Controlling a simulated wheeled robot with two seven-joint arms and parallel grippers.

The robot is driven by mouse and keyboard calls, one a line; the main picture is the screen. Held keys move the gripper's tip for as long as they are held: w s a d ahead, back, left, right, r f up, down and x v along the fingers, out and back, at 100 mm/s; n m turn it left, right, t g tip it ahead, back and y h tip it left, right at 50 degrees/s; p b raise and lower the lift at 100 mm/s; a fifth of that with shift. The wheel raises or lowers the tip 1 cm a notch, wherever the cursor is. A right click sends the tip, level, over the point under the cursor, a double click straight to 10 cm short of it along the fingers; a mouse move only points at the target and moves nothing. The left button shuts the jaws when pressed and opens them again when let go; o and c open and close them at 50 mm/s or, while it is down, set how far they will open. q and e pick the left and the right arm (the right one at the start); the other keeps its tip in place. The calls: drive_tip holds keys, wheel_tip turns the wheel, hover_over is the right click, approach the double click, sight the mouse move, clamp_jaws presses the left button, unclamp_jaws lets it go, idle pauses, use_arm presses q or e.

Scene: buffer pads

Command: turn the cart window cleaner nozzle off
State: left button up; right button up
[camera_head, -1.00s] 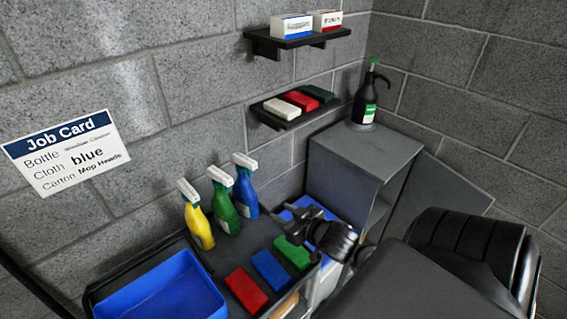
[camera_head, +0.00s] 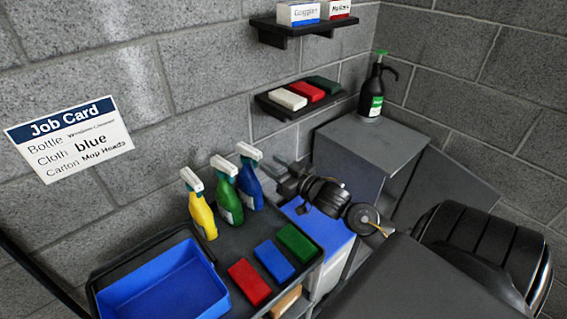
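Three spray bottles with white trigger heads stand in a row on the cart: yellow (camera_head: 203,220), green (camera_head: 229,206) and blue (camera_head: 250,190). Their labels are too small to read, so I cannot tell which is the window cleaner, nor how any nozzle is set. My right gripper (camera_head: 277,169) is just right of the blue bottle, at about the height of its head, pointing left toward it. It appears apart from the bottle and holds nothing that I can see. Its finger gap is too small and dark to judge. My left gripper is out of view.
The cart (camera_head: 234,250) also carries a blue tray (camera_head: 165,290) and red (camera_head: 250,282), blue (camera_head: 274,261) and green (camera_head: 298,243) blocks. Wall shelves (camera_head: 300,107) hold cartons and cloths. A black pump bottle (camera_head: 372,95) stands on a grey cabinet (camera_head: 370,143). A job card (camera_head: 70,140) hangs left.

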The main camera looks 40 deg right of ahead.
sight(260, 157)
drive_tip(key=w+p, duration=0.1)
drive_tip(key=w, duration=0.2)
drive_tip(key=shift+a, duration=0.15)
drive_tip(key=shift+w+a, duration=0.1)
drive_tip(key=shift+w, duration=0.6)
drive_tip(key=c, duration=0.6)
drive_tip(key=shift+o, duration=0.2)
drive_tip(key=n+b, duration=0.2)
drive_tip(key=n, duration=0.3)
drive_tip(key=shift+f, duration=0.15)
drive_tip(key=n+b, duration=0.2)
drive_tip(key=n, duration=0.3)
drive_tip(key=n+b, duration=0.2)
drive_tip(key=n, duration=0.2)
drive_tip(key=shift+b, duration=0.35)
drive_tip(key=shift+n+b, duration=1.7)
drive_tip(key=shift+n, duration=0.6)
